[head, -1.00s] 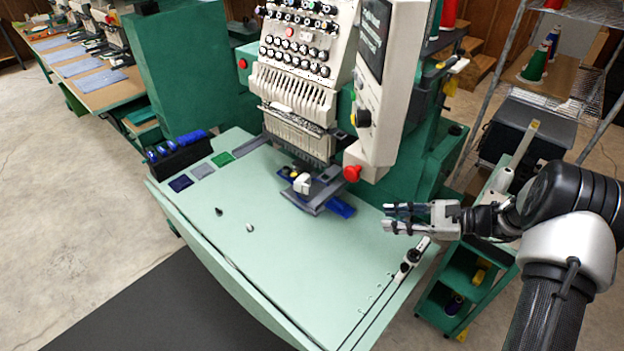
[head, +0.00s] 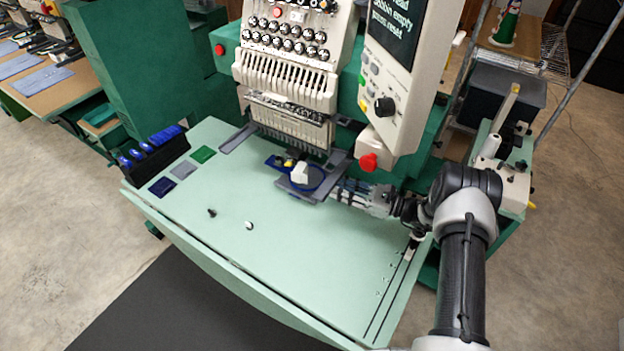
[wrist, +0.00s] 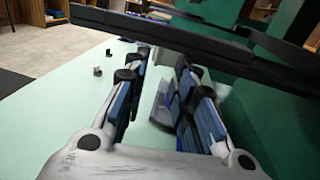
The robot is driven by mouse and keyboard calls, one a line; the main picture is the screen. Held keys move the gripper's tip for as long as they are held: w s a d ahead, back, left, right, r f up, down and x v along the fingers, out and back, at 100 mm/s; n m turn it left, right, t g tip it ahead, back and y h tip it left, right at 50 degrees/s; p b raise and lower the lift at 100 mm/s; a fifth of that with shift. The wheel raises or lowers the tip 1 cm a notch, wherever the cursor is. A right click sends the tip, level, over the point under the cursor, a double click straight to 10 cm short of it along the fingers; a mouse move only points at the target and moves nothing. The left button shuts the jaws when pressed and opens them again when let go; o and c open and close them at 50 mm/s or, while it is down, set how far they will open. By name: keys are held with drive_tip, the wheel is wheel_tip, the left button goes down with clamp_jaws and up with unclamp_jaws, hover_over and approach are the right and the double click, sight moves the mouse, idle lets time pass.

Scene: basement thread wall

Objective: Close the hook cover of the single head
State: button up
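The single head (head: 290,65) stands over a pale green table. Below its needles sits the hook area, a dark grey plate (head: 305,192) with a white block (head: 300,174) on top and blue parts (head: 318,176) around it. I cannot tell for sure which part is the hook cover or how it stands. My gripper (head: 336,191) is low at the right edge of this plate, its fingers partly hiding it. In the wrist view my gripper (wrist: 160,80) is open, with a grey piece (wrist: 161,106) visible between the fingers; contact is not clear.
A control panel with a red knob (head: 368,162) hangs just above my arm. A dark bar (wrist: 200,35) crosses the top of the wrist view. A small black part (head: 212,212) and a small light part (head: 249,225) lie on the open table (head: 300,265) at the front.

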sight(302, 175)
drive_tip(key=b+x, duration=0.1)
drive_tip(key=x, duration=0.8)
drive_tip(key=shift+a, duration=0.2)
drive_tip(key=shift+w, duration=0.1)
drive_tip(key=shift+c, duration=0.2)
clamp_jaws()
